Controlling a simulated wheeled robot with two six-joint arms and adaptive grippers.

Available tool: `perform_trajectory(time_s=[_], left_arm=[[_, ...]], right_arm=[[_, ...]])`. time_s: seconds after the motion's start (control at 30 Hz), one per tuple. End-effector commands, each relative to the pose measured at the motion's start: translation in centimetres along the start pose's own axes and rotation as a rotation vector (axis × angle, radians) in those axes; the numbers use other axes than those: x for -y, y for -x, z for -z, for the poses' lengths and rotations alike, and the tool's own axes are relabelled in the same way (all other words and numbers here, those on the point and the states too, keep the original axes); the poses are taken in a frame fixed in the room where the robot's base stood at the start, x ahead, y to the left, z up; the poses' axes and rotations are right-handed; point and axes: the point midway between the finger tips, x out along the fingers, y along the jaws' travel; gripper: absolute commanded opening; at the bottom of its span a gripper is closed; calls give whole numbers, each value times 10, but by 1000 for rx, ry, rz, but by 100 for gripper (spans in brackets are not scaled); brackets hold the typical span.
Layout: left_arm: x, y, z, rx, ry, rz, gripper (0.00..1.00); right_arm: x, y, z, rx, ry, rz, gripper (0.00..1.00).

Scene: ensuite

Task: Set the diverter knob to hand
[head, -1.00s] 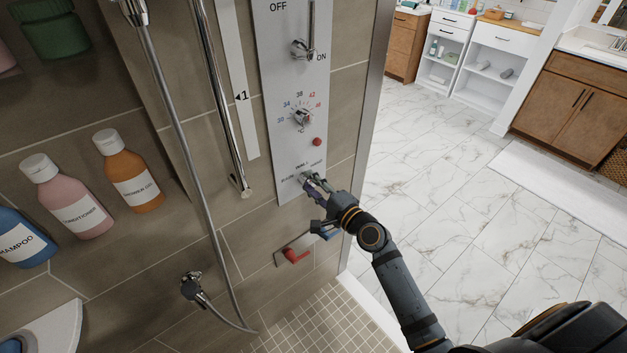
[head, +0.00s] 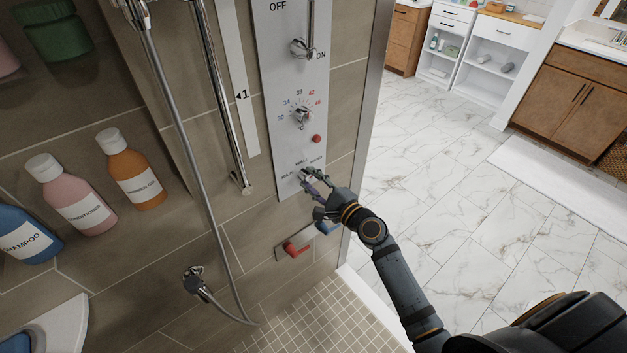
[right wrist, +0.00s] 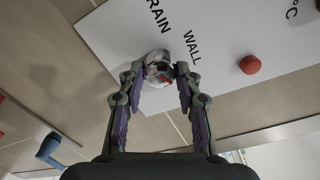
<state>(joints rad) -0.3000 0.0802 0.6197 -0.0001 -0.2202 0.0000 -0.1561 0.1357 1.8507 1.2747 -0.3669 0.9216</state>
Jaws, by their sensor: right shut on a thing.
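The diverter knob (head: 305,175) is at the bottom of the grey shower panel (head: 290,85), mostly hidden by my right gripper (head: 310,182). In the right wrist view the knob (right wrist: 158,66) is a small chrome piece with a red mark. The right gripper's two fingers (right wrist: 159,78) are shut on it, one on each side. The labels RAIN and WALL read clearly around it; a third label at the right is too small to read surely. I cannot tell exactly which label the knob points to. My left gripper is not in view.
A red button (head: 317,139), the temperature knob (head: 302,116) and the ON/OFF lever (head: 303,48) sit higher on the panel. A red handle (head: 296,250) and a blue one (head: 328,228) are below. A hose (head: 185,150) hangs at left.

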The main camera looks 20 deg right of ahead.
Motion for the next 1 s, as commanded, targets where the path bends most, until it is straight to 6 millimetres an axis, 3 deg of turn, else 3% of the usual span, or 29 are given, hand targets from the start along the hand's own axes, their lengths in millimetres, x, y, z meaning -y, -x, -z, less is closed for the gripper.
perform_trajectory(time_s=[0.13, 0.17, 0.3, 0.67, 1.0], left_arm=[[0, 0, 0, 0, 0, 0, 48], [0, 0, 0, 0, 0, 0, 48], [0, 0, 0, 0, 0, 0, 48], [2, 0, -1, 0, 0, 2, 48], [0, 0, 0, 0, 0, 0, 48]], right_arm=[[7, -1, -1, 0, 3, 15, 2], [7, -1, -1, 0, 3, 15, 37], [6, -1, -1, 0, 3, 12, 56], [2, 4, 0, -1, 3, 4, 57], [3, 64, 2, -2, 6, 4, 57]])
